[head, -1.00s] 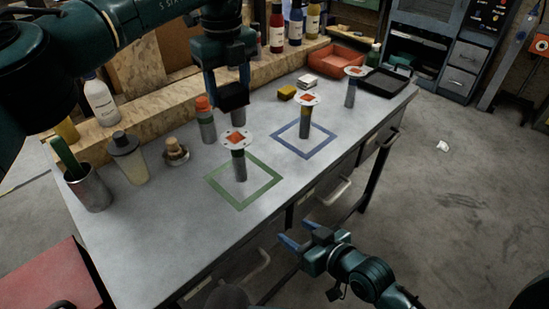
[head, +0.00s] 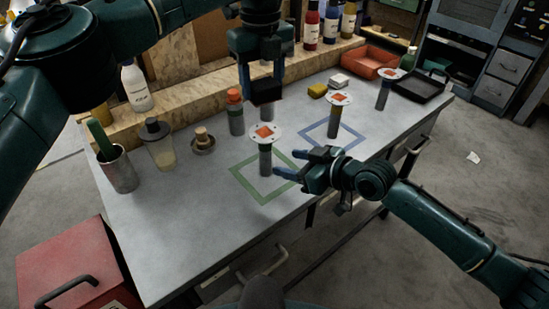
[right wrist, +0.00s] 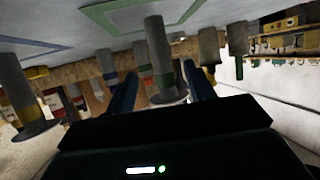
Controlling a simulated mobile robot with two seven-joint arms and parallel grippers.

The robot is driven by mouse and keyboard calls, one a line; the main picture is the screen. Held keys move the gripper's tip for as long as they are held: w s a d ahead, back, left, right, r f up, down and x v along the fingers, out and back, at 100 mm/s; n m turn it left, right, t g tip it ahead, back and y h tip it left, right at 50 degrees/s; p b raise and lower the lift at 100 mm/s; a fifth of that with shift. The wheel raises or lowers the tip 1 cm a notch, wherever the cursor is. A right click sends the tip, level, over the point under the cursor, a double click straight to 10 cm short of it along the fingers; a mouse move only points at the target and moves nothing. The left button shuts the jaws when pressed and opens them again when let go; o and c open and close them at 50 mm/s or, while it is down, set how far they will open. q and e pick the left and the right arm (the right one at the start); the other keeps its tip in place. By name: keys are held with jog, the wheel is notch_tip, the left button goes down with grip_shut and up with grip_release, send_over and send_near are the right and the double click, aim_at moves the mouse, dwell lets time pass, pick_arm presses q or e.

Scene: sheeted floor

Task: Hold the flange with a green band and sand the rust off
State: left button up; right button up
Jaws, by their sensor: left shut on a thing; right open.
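The flange (head: 265,132) stands upright on its grey pipe inside the green square outline, with an orange rust patch on its top disc. In the right wrist view, which is upside down, this flange (right wrist: 157,55) shows a green band near its disc and lies between the lines of my fingers. My right gripper (head: 287,163) is open, its fingertips just right of the pipe and not closed on it. My left gripper (head: 264,84) is shut on a dark block (head: 265,92), held above and behind the flange disc. The block's upper part is hidden by the fingers.
A second rusted flange (head: 334,113) with a yellow band stands in the blue square. A third (head: 384,90) stands farther back, near a black tray (head: 422,88) and an orange bin (head: 368,62). Cups and bottles line the left. The front left tabletop is clear.

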aim_at(266, 158)
jog(key=x, duration=0.9)
grip_shut()
dwell(0.6)
